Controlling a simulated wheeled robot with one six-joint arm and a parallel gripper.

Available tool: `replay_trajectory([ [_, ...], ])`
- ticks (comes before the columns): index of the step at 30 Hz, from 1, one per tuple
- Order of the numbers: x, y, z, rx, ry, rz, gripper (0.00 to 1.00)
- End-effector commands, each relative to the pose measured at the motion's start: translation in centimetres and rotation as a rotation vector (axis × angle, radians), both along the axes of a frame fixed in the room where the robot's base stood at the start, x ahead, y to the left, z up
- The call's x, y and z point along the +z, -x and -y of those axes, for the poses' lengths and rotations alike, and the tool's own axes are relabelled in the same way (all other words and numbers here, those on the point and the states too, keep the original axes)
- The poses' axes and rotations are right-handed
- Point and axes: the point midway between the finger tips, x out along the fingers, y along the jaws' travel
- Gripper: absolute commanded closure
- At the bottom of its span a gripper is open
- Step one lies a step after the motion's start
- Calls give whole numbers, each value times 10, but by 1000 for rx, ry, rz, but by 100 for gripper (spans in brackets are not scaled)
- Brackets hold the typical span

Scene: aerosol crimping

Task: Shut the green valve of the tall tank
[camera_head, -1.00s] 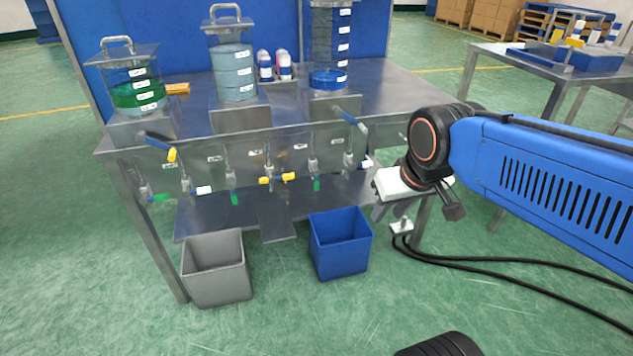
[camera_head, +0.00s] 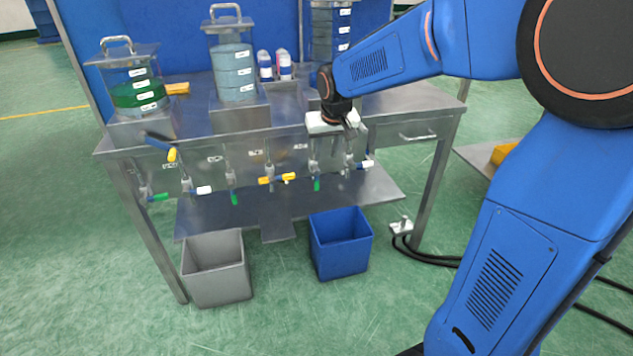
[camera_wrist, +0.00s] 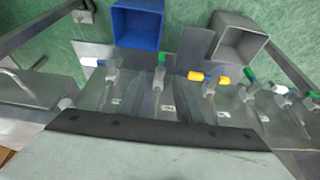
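The tall tank (camera_head: 332,35) stands at the right of the bench, its lower part hidden behind my arm. Below it a green valve handle (camera_head: 317,184) hangs in line with its pipe. My gripper (camera_head: 353,126) is at the bench's front edge, above these valves and apart from the green handle.
Yellow handles (camera_head: 277,179) and other green and white handles line the front to the left. A blue lever (camera_head: 158,143) with a yellow tip juts out below the green-liquid tank (camera_head: 138,92). A blue bin (camera_head: 341,243) and a grey bin (camera_head: 216,268) stand below.

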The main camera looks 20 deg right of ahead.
Motion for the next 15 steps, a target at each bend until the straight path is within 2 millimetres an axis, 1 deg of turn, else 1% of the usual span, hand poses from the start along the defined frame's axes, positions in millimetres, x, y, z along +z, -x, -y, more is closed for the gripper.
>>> replay_trajectory([
  [1,-4,-8,-2,0,0,-2,68],
  [3,-6,-14,-4,0,-1,0,68],
  [8,-13,-20,-5,0,-1,-1,68],
  [11,-22,-24,-5,0,0,-2,68],
  [15,-43,-32,-5,0,-1,-3,68],
])
